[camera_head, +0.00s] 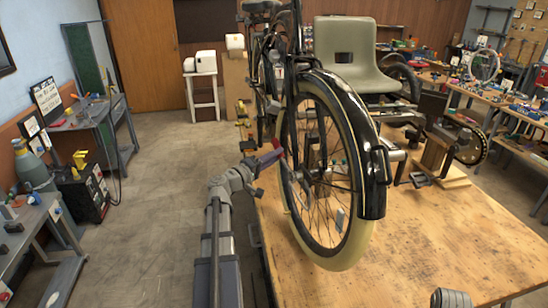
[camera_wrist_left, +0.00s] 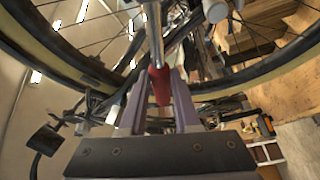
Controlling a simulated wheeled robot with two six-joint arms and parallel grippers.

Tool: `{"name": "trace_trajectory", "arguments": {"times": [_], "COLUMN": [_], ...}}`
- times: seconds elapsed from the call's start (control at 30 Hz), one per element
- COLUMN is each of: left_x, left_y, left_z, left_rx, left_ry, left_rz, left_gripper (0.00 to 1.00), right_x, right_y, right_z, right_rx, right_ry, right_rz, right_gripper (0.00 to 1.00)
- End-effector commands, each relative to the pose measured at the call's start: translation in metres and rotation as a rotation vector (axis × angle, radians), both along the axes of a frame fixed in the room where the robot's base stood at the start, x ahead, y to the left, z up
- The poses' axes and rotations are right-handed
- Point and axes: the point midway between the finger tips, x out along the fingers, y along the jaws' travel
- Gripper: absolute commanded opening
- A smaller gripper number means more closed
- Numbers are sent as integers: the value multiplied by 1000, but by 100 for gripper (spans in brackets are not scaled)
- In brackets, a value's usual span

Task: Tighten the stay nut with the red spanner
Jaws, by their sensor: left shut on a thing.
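The red spanner (camera_wrist_left: 160,86) is between the fingers of my left gripper (camera_wrist_left: 157,100), which is shut on its red handle. Its bright metal shank runs up out of the top of the left wrist view, so its far end is hidden there. In the head view my left gripper (camera_head: 262,160) is at the left side of the front wheel (camera_head: 316,170), and a small red patch of the spanner (camera_head: 271,157) shows at its tip. I cannot make out the stay nut, nor whether the spanner touches it.
The trike with its black mudguard (camera_head: 372,155) and pale seat (camera_head: 345,60) stands at the wooden bench (camera_head: 440,235). Wheel rim and spokes lie close around my left gripper. A wooden block with a wheel (camera_head: 436,155) is at right. The bench front is largely clear.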

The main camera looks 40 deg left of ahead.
Motion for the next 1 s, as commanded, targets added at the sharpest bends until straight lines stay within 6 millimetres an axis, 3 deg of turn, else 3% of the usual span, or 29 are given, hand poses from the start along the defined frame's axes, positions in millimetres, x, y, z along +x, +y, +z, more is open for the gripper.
{"name": "trace_trajectory", "arguments": {"times": [1.0], "left_x": [14], "left_y": [-9], "left_z": [-1], "left_rx": [0], "left_ry": [-1], "left_rz": [0], "left_gripper": [0], "right_x": [0], "right_y": [0], "right_z": [-1], "right_rx": [0], "right_ry": [0], "right_rz": [0], "right_gripper": [45]}}
